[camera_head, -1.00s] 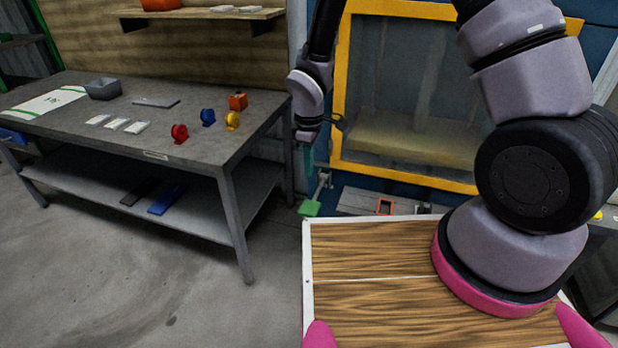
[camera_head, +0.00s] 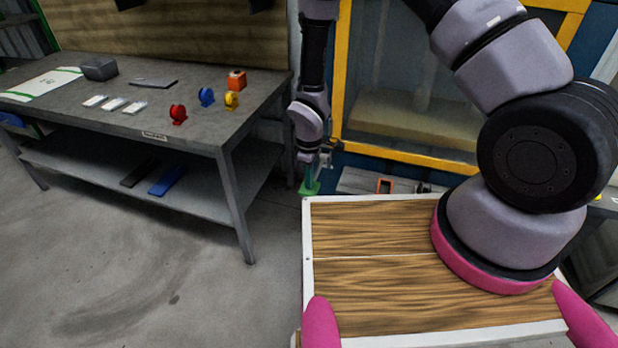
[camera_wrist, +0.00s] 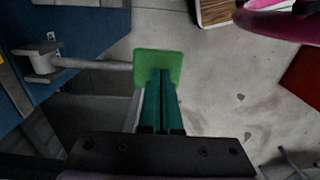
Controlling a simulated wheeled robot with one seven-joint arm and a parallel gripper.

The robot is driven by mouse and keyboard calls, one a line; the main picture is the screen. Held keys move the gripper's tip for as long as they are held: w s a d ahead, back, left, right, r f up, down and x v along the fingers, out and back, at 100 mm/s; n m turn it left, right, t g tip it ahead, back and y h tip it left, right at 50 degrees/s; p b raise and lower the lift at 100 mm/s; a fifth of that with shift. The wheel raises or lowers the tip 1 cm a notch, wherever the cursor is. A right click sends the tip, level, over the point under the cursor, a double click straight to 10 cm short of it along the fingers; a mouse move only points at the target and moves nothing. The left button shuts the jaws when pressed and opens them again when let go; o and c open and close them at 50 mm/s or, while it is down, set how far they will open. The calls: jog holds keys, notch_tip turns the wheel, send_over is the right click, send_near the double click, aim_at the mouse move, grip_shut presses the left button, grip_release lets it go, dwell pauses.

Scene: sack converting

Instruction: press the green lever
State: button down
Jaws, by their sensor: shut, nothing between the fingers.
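The green lever (camera_wrist: 147,62) is a flat green pad on a grey rod that reaches to a bracket on a blue panel, in the wrist view. In the head view the green lever (camera_head: 309,188) shows low beside the yellow-framed machine, partly behind my gripper. My gripper (camera_wrist: 163,72) is shut and empty, with teal fingers pointing at the pad. The fingertips overlap the pad in the wrist view; I cannot tell for certain whether they touch it. In the head view my gripper (camera_head: 308,172) is directly above the pad.
A grey workbench (camera_head: 75,124) on the left holds red, blue and yellow rolls, an orange box and a grey bin. The yellow-framed machine window (camera_head: 400,154) stands behind my arm. Open concrete floor (camera_head: 150,270) lies in front of the bench.

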aim_at(308, 193)
jog(key=shift+s+a+f+t, duration=0.1)
jog(key=shift+s+f+t, duration=0.15)
jog(key=shift+f+t, duration=0.35)
jog(key=shift+s+f+t+h, duration=0.1)
jog(key=shift+f+t+h, duration=0.25)
jog(key=shift+f, duration=0.55)
jog(key=shift+f+t+h, duration=0.15)
jog(key=shift+f+t, duration=0.4)
jog(key=shift+f, duration=0.3)
jog(key=shift+s+x, duration=0.15)
jog(key=shift+x, duration=0.95)
jog(key=shift+s+x, duration=0.15)
jog(key=shift+x, duration=0.95)
jog(key=shift+a+f, duration=0.1)
